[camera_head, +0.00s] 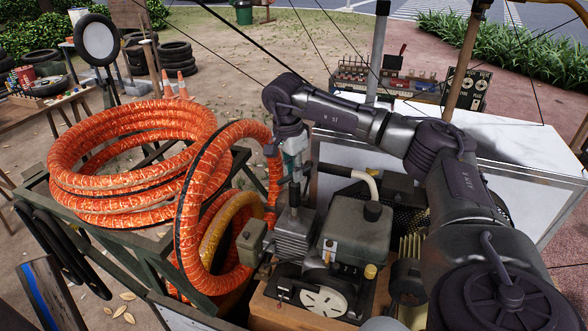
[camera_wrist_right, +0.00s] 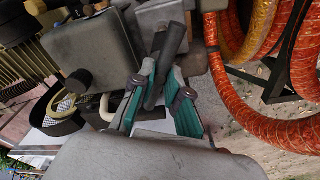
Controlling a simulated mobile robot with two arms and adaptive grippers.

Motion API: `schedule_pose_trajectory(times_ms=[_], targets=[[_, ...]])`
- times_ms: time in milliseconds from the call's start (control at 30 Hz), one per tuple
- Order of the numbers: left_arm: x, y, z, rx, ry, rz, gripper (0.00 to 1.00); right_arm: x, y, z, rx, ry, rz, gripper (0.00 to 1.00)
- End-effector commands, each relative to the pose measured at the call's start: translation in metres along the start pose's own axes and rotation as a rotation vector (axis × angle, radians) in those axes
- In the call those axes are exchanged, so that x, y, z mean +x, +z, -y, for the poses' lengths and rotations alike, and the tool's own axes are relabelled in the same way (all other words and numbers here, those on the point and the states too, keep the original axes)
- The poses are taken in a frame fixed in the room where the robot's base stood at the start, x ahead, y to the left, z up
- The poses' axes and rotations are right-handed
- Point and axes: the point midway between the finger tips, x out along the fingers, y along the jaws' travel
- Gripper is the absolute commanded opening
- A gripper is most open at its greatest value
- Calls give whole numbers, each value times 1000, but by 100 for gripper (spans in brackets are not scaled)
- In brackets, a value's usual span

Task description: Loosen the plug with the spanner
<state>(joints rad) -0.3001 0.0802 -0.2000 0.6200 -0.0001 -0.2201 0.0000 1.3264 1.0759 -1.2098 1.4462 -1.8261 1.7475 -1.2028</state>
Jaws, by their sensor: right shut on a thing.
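My right gripper (camera_head: 294,170) reaches down over the compressor's grey finned block (camera_head: 294,238). In the right wrist view its teal-padded fingers (camera_wrist_right: 163,95) are closed around a dark bar, which I take to be the spanner (camera_wrist_right: 170,45). The bar extends from between the fingers towards the grey machine parts. In the head view a dark upright piece shows just below the fingers, above the finned block. I cannot make out the plug, or whether the spanner touches it. My left gripper is not in view.
Orange hose coils (camera_head: 130,160) lie on the cart at left, and a hose loop (camera_head: 190,220) hangs close beside my gripper. A grey tank (camera_head: 355,235) with a dark cap stands to the right. A white-topped bench (camera_head: 510,150) is behind the compressor.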

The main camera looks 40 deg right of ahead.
Motion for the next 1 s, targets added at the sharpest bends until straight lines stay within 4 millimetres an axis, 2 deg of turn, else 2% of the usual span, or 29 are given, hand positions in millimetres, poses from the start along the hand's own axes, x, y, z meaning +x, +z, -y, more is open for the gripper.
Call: schedule_pose_trajectory(times_ms=[1000], targets=[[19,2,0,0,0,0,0,31,4,0,0,-1,0,0]])
